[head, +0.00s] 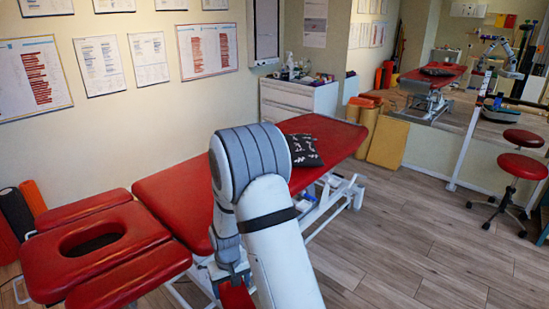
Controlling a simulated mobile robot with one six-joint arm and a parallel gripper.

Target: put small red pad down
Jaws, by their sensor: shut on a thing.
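My arm reaches across the front of the red treatment table. My gripper (232,279) points down near the bottom of the head view, in front of the table's near side. It is shut on the small red pad (237,298), which shows just below the fingers and is partly cut off by the frame's lower edge. What lies under the pad is out of view, and I cannot tell whether it touches anything.
The red treatment table (172,195) runs from the headrest with a face hole (130,222) to the back right. A dark patterned cloth (304,152) lies on it. A red stool (522,166) stands at right. The wooden floor (420,235) right of the table is clear.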

